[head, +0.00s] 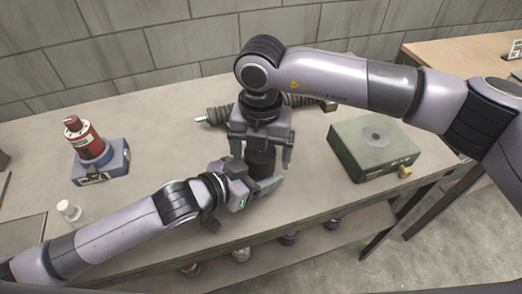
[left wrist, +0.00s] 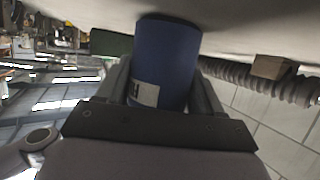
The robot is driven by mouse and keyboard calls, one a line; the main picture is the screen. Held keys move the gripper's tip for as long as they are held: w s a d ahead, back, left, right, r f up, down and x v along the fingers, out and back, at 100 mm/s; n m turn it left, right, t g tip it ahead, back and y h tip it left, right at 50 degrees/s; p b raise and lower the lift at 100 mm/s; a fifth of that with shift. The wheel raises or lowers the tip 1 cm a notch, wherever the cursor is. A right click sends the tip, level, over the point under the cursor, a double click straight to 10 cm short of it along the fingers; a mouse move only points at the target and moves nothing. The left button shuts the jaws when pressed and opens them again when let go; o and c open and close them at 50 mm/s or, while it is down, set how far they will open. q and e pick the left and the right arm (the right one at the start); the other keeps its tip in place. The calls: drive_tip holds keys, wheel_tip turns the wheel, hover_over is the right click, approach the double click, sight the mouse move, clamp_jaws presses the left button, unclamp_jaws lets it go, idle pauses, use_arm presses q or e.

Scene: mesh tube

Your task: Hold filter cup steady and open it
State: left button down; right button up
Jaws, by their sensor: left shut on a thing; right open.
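The filter cup (head: 261,162) stands on the workbench near its front edge and looks dark in the head view. In the left wrist view it is a dark blue cylinder (left wrist: 166,58) with a pale label. My left gripper (head: 258,180) comes in low from the left and is shut on the cup, with one finger on each side of it. My right gripper (head: 262,152) is directly above, pointing down, with its open fingers on either side of the cup's top. The right gripper's body hides the top, so I cannot tell whether the fingers touch it.
A ribbed dark tube (head: 219,115) lies behind the grippers. A green box (head: 374,145) with a round plate is to the right. A red cylinder (head: 83,140) stands on a blue-grey base (head: 103,166) at the left. A small bottle (head: 70,211) is near my left arm. Several jars sit on the lower shelf.

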wheel_tip(320, 180, up, 4)
drive_tip(key=shift+r, duration=0.25)
drive_tip(key=shift+c, duration=0.4)
wheel_tip(320, 180, up, 2)
drive_tip(key=m, duration=0.4)
drive_tip(key=shift+m, duration=0.4)
drive_tip(key=m, duration=0.1)
drive_tip(key=r+m, duration=0.1)
drive_tip(key=shift+s+m, duration=0.1)
drive_tip(key=shift+m, duration=0.3)
drive_tip(key=shift+f, duration=3.95)
drive_tip(key=c, duration=1.1)
drive_tip(key=n, duration=0.6)
drive_tip(key=shift+n, duration=0.3)
